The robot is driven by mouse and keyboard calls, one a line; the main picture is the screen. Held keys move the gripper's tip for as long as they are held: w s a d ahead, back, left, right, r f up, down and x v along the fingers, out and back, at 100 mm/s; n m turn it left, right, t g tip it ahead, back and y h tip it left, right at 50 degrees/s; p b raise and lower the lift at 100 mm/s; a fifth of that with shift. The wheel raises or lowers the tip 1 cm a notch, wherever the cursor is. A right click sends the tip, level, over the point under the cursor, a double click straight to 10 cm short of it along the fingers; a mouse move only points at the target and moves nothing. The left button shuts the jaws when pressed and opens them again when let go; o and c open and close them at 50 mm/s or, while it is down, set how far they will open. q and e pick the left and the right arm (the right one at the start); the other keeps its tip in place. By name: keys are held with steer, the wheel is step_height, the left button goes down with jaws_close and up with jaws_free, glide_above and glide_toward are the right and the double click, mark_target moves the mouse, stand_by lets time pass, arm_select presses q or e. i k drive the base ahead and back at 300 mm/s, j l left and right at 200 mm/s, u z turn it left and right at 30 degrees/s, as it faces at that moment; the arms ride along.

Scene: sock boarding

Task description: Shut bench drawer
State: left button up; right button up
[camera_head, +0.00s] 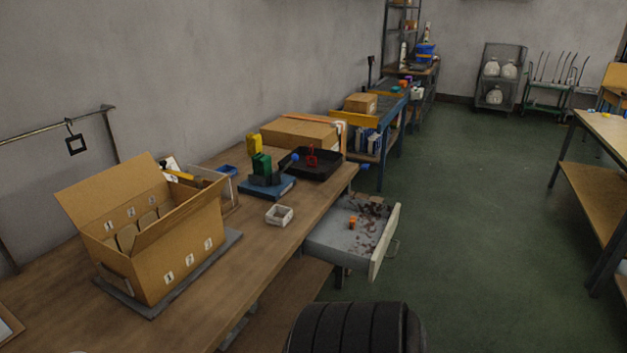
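The bench drawer (337,240) is pulled out from the front of the wooden workbench (245,268). It sticks out to the right over the green floor. Its pale front panel (386,242) carries a handle (394,251) on the outer side. Brown scraps and a small orange item (352,222) lie inside the drawer. A dark ribbed rounded part of mine shows at the bottom centre, below and in front of the drawer and apart from it. Neither of my grippers is in view.
On the bench stand an open cardboard box (185,255), a small white tray (279,215), a black tray (325,170) and a flat closed box (290,132). Green floor (470,230) is clear right of the drawer. Another table (605,128) stands at the right edge.

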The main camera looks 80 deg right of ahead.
mark_target(362, 249)
steer(key=k+z, duration=0.1)
steer(key=z, duration=2.8)
